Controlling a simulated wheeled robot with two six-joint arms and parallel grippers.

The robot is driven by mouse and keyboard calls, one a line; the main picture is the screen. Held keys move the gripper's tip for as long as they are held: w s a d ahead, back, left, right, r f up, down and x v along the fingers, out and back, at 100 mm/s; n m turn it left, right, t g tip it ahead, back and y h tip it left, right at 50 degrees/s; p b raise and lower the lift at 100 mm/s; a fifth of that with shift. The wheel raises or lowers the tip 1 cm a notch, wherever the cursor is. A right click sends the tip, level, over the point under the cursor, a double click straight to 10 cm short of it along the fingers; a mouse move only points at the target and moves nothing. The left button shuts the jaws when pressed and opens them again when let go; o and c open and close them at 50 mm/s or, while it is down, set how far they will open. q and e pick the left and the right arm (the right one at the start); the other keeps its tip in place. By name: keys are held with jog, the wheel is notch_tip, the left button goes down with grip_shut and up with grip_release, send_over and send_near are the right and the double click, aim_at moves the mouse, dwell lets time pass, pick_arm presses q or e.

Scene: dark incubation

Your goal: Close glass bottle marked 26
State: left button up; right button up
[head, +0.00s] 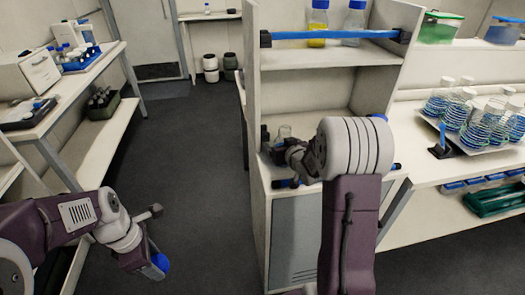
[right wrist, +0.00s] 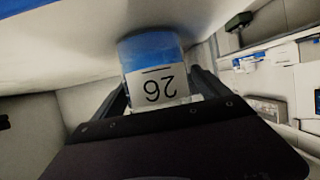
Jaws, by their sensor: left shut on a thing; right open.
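The glass bottle marked 26 (right wrist: 162,90) shows in the right wrist view, its white label upside down and a blue band above the label in the picture. My right gripper (right wrist: 160,98) has its open fingers on either side of the bottle; contact is unclear. In the head view my right gripper (head: 278,156) is at the low shelf of the cabinet, beside a clear glass vessel (head: 284,132), mostly hidden by my arm. My left gripper (head: 152,243) is at the lower left, over the floor, shut on a blue cap (head: 160,262).
The cabinet (head: 252,90) has a blue bar (head: 325,36) across its upper shelf, where bottles (head: 318,20) stand. A tray of capped bottles (head: 485,135) is on the right bench. A left bench (head: 60,95) holds equipment. The floor (head: 190,150) between is clear.

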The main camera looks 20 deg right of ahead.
grip_shut()
jog(key=shift+r, duration=0.1)
